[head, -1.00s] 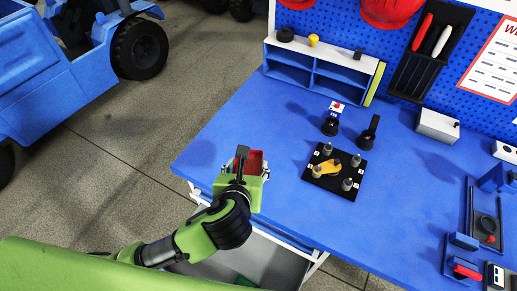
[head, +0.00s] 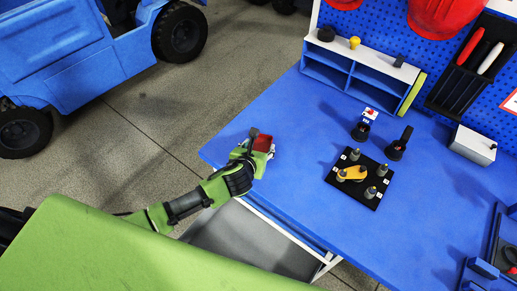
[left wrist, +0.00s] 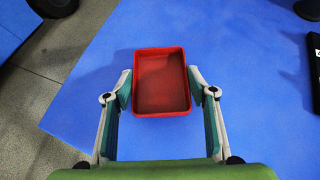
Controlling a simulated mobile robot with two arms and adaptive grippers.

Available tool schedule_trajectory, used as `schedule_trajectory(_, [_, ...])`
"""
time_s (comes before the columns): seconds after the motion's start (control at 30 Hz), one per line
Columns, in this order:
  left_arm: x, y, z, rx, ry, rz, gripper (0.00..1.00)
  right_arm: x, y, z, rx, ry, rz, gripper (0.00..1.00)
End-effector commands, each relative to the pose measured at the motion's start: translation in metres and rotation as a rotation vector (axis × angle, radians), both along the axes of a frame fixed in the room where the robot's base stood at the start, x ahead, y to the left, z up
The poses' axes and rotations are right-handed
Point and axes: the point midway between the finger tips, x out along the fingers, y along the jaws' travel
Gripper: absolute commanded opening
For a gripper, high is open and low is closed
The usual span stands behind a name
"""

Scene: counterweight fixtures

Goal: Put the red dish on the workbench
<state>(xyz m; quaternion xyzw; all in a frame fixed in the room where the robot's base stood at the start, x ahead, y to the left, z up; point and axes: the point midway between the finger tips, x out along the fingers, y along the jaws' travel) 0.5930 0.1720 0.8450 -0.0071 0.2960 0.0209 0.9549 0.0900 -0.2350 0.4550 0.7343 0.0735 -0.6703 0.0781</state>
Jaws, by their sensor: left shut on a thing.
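The red dish (left wrist: 162,84) is a shallow rectangular tray with a raised rim. In the left wrist view it sits between the two fingers of my left gripper (left wrist: 163,92), which is shut on it. In the head view the dish (head: 263,143) shows at the left corner area of the blue workbench (head: 290,190), partly hidden by my left gripper (head: 258,146). It appears over the bench top; I cannot tell whether it touches the surface. The dish looks empty. My right gripper is not in view.
A black plate with grey posts and a yellow piece (head: 361,186) lies right of the dish. A blue shelf (head: 350,78) stands at the back. The bench around the dish is clear. A blue vehicle (head: 75,50) stands on the floor.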

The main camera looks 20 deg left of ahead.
Motion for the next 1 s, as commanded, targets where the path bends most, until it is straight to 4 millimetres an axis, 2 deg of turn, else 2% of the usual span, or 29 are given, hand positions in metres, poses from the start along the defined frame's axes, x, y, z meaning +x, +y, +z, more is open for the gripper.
schedule_trajectory(0.13, [0.000,-0.001,-0.013,0.000,-0.001,0.000,0.24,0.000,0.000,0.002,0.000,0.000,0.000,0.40])
schedule_trajectory(0.47, [0.000,-0.001,-0.016,0.000,-0.002,-0.001,0.24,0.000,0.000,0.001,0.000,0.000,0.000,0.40])
schedule_trajectory(0.5, [0.000,-0.001,-0.018,0.001,0.000,-0.001,0.54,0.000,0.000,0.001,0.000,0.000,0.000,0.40])
schedule_trajectory(0.57, [0.000,-0.001,-0.017,0.001,0.000,-0.001,0.68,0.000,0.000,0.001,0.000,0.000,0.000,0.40])
schedule_trajectory(1.0, [-0.003,0.000,-0.012,0.001,0.000,-0.001,0.68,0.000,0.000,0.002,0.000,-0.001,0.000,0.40])
